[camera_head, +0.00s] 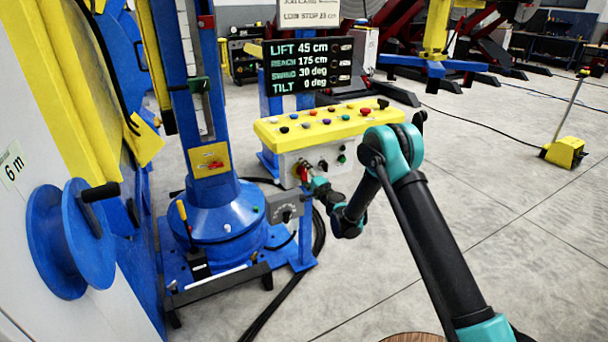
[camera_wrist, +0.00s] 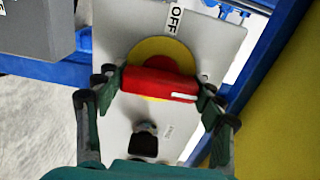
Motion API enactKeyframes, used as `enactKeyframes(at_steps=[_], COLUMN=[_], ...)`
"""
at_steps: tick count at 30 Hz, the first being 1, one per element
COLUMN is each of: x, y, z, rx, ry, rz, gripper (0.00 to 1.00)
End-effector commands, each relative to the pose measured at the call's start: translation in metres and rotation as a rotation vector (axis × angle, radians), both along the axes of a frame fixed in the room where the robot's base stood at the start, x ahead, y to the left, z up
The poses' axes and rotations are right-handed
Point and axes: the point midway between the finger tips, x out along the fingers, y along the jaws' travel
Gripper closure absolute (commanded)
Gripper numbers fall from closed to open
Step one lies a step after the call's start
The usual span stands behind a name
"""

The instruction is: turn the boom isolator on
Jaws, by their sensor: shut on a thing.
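The isolator's red handle (camera_wrist: 158,83) sits on a round yellow disc (camera_wrist: 150,50) on a pale panel in the wrist view. It lies roughly crosswise, with a white mark near its right end. An OFF label (camera_wrist: 176,17) stands above the disc. My gripper (camera_wrist: 159,90) is shut on the red handle, one finger at each end. In the head view, my gripper (camera_head: 308,179) reaches the front of the yellow-topped control box (camera_head: 345,158), where the red handle (camera_head: 303,173) partly shows. Another small label below the handle is too small to read.
A display (camera_head: 308,66) above the box reads lift 45, reach 175, swing 30, tilt 0. A blue column (camera_head: 207,95) with another red handle (camera_head: 215,164) stands left of the box. A dark knob and a partly hidden white label lie below the handle in the wrist view.

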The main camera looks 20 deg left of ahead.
Motion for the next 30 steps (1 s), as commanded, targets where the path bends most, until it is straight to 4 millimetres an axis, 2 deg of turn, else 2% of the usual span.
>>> enactKeyframes(at_steps=[17,18,21,23,30], x=[-0.0004,-0.0004,-0.0003,-0.0003,-0.0002], y=[-0.0012,-0.0012,-0.0011,-0.0010,-0.0004], z=[-0.0008,-0.0008,-0.0007,-0.0006,-0.0003], rx=[0.021,0.021,0.021,0.021,0.021], ry=[0.025,0.025,0.024,0.024,0.024], rz=[-0.001,-0.001,-0.001,-0.001,0.000], gripper=[0.61,0.29,0.17,0.10,0.10])
